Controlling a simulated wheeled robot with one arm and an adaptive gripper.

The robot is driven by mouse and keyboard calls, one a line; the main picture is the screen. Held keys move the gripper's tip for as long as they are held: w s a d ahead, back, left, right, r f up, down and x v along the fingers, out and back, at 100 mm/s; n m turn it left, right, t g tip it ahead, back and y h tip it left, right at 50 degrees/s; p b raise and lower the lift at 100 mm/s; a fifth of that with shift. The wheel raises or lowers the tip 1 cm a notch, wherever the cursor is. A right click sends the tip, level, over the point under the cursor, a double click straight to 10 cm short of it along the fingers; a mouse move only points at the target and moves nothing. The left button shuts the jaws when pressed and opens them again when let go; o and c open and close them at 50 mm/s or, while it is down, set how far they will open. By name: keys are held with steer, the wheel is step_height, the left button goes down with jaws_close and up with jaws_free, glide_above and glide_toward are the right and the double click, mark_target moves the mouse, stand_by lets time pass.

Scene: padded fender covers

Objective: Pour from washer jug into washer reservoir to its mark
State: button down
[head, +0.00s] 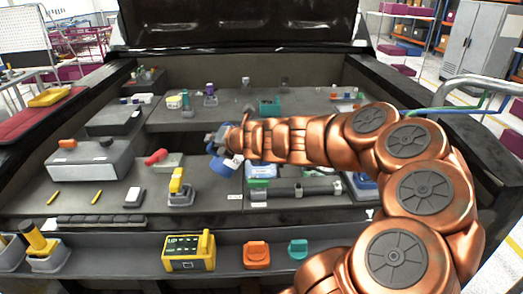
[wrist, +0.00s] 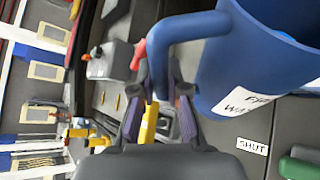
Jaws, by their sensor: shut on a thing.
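The blue washer jug (wrist: 255,65) has a white label with dark lettering, only partly readable. Its handle (wrist: 185,27) runs between the fingers of my gripper (wrist: 158,90), which is shut on it. In the head view the jug (head: 222,165) hangs from my gripper (head: 222,143) above the middle of the engine bay; part of it is hidden by my gripper. I cannot tell its exact tilt or its liquid level.
A grey box (head: 88,160) with a dark cap and a red-handled item (head: 156,157) lie left. A yellow-topped item (head: 179,187) stands in front of the jug. A yellow meter (head: 189,251) and orange item (head: 256,254) sit on the front ledge. The raised hood (head: 235,25) is behind.

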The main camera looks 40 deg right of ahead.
steer(key=shift+d+r+m+p, duration=0.3)
steer(key=shift+r+m+p, duration=0.1)
steer(key=shift+r+m, duration=0.15)
steer(key=shift+s+d+r+y+p, duration=0.1)
steer(key=shift+r+y+p, duration=0.2)
steer(key=shift+r+y, duration=0.15)
steer(key=shift+d+r+m+t+y, duration=0.1)
steer(key=shift+d+m+t+y, duration=0.3)
steer(key=shift+m, duration=0.25)
stand_by(1.3)
steer(key=shift+s+d+r+m, duration=0.1)
steer(key=shift+d+r+m, duration=0.1)
steer(key=shift+r+m, duration=0.1)
stand_by(1.3)
